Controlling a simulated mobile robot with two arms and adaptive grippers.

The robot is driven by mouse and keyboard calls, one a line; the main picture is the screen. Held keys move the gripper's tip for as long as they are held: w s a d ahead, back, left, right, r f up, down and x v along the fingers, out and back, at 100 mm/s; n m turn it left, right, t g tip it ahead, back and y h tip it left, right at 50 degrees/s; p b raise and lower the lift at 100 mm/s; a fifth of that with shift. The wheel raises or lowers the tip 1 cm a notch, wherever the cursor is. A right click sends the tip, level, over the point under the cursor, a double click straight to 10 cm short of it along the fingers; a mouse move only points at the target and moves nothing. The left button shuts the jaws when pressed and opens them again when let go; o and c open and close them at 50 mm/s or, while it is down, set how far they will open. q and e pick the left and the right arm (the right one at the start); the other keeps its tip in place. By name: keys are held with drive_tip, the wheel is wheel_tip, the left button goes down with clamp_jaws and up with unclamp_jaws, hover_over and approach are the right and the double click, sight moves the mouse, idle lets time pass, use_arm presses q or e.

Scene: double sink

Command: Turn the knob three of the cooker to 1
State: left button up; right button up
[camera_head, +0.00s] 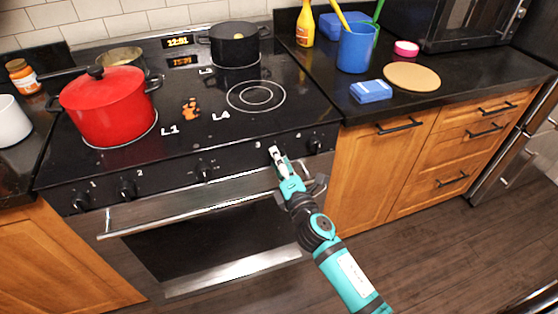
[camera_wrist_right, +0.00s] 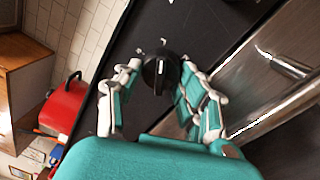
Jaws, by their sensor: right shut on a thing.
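The cooker (camera_head: 180,140) has a black front panel with a row of knobs and printed numbers. Knob three is mostly hidden by my right gripper (camera_head: 275,153) in the head view, beside the printed 3. In the right wrist view, knob three (camera_wrist_right: 157,75) is a black round knob with a white line, between the fingertips of my right gripper (camera_wrist_right: 158,78). The fingers are shut on it from both sides. Small marks around the knob are too small to read. Knob four (camera_head: 316,145) is to the right. My left gripper is not in view.
The oven handle (camera_head: 190,205) runs just below the knobs, close to my right gripper. A red pot (camera_head: 105,108) and a black pot (camera_head: 235,48) stand on the hob. A blue cup (camera_head: 356,48) and blue box (camera_head: 371,91) are on the right counter.

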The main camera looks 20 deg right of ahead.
drive_tip(key=o, duration=1.2)
drive_tip(key=shift+c, duration=0.2)
drive_tip(key=s, duration=1.2)
drive_tip(key=shift+d+f, duration=0.35)
drive_tip(key=shift+d, duration=0.1)
